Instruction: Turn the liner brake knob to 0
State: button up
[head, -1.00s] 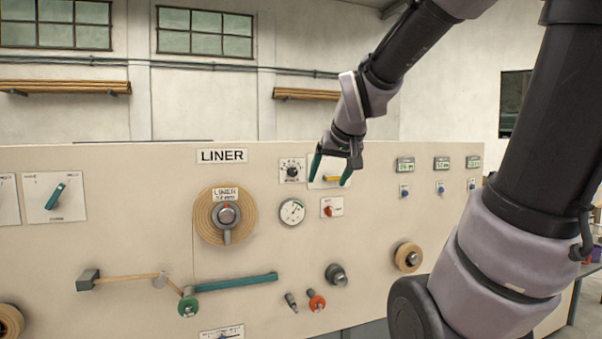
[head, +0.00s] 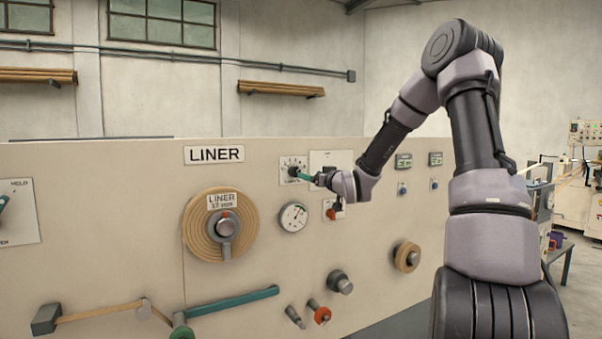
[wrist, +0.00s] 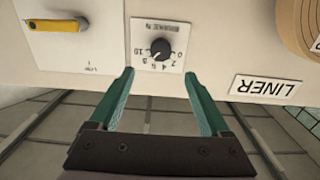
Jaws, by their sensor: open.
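The liner brake knob (wrist: 160,48) is a small black round knob on a white plate (wrist: 140,62) with a numbered scale from 0 to 10, upside down in the wrist view. I cannot tell for sure which number it points at. In the head view the plate (head: 288,180) is right of the LINER sign, and the teal fingers partly cover the knob. My gripper (wrist: 159,74) is open and empty. Its fingertips are apart, one toward each side of the knob in the wrist view, with no contact visible. It also shows in the head view (head: 302,176).
A plate with a yellow handle (wrist: 53,24) is beside the brake plate. Below are a round gauge (head: 293,216) and a red switch (head: 335,212). The large LINER roll (head: 200,240) is at lower left. The panel face between them is flat.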

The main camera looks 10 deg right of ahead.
aim_at(296, 171)
jog(key=x, duration=1)
jog(key=shift+w+a, duration=0.1)
jog(key=shift+w, duration=0.1)
grip_shut()
